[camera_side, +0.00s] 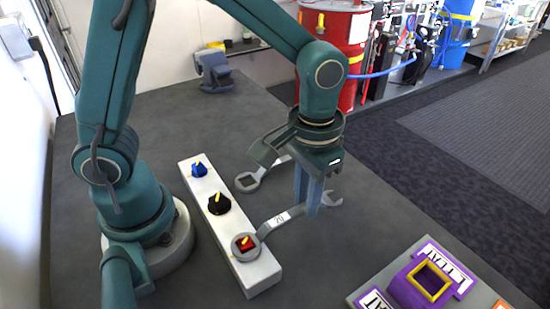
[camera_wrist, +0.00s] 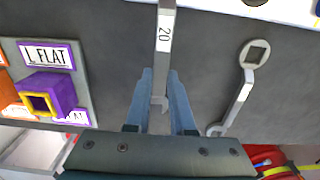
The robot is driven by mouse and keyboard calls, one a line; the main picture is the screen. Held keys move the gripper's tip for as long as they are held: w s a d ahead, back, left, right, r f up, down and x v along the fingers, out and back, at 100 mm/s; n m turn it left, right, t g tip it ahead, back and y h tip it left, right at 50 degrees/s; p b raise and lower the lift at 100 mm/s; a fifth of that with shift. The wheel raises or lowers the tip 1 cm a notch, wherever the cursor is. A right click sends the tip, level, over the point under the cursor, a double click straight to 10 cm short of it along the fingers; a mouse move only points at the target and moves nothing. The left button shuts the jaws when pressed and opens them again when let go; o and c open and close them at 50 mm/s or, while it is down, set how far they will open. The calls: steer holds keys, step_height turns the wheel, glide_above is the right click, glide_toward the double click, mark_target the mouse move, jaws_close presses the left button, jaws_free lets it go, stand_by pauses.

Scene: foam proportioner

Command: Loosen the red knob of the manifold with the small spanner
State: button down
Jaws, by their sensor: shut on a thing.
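The manifold (camera_side: 211,212) is a long white block with a blue knob (camera_side: 199,170), a black knob (camera_side: 219,205) and a red knob (camera_side: 246,244). My gripper (camera_side: 313,208) is shut on the handle of a grey spanner labelled 20 (camera_side: 281,219). The spanner's ring end encircles the red knob in the side view; how deep it sits I cannot tell. In the wrist view, this spanner (camera_wrist: 166,20) runs up out of frame between my blue fingers (camera_wrist: 160,76), and its ring end is not shown. A second spanner (camera_wrist: 240,95) lies apart, its label unreadable; its ring (camera_side: 248,181) lies beside the manifold.
A blue-grey object (camera_side: 213,72) stands at the back of the table. The table between board and spanners is clear.

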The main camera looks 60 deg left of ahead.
steer(key=shift+s+a+n, duration=0.1)
steer(key=shift+a+n, duration=1.4)
steer(key=shift+n, duration=0.1)
steer(key=shift+s+a+n, duration=0.3)
steer(key=shift+a+n, duration=0.45)
steer(key=shift+n, duration=0.05)
steer(key=shift+d, duration=0.15)
steer(key=shift+w+d+m, duration=0.3)
steer(key=shift+d+m, duration=0.45)
steer(key=shift+m, duration=0.15)
steer(key=shift+r, duration=2.95)
